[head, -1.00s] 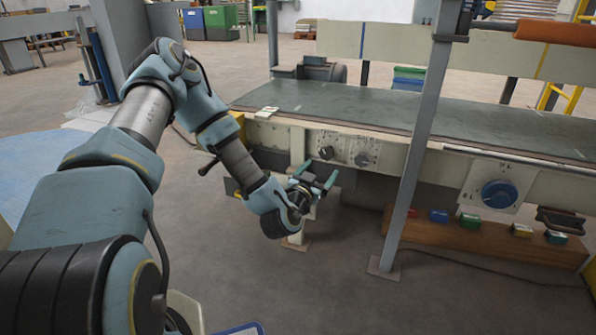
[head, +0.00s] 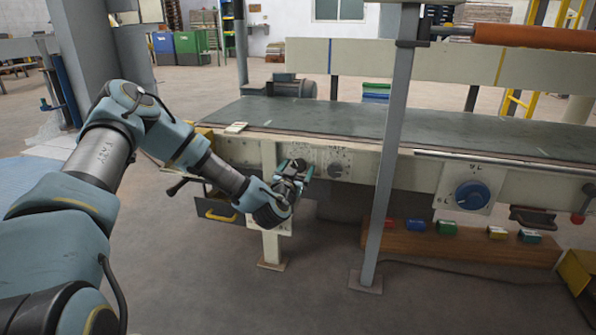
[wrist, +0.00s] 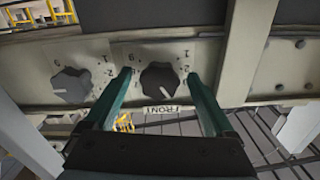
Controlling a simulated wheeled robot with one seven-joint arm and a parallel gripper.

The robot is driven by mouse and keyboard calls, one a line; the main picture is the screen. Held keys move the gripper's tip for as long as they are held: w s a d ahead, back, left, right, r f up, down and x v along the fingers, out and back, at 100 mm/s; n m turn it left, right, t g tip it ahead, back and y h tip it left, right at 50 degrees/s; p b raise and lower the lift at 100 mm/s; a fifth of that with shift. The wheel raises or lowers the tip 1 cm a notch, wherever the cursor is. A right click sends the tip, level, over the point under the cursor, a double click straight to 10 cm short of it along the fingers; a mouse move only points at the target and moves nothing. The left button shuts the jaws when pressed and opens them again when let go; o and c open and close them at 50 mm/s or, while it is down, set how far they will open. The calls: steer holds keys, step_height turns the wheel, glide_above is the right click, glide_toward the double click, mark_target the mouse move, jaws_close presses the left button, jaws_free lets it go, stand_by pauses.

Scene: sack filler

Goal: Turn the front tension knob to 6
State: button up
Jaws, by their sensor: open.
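The front tension knob (wrist: 160,80) is dark and faceted, on a pale panel. In the wrist view its FRONT label (wrist: 167,110) appears upside down below it, and a light pointer line on the knob points down and slightly right. Small digits ring the knob; not all are legible. My gripper (wrist: 158,78) is open, with one green finger on each side of this knob; I cannot tell whether they touch it. In the head view my gripper (head: 296,170) is at the panel and partly hides the knob.
A grey upright post (head: 388,150) stands right of the knobs. A large blue dial (head: 472,195) is further right on the machine. The conveyor bed (head: 330,122) lies above the panel. An open drawer (head: 222,208) with a yellow handle is below, left of my gripper.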

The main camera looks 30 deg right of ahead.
steer(key=c, duration=1.4)
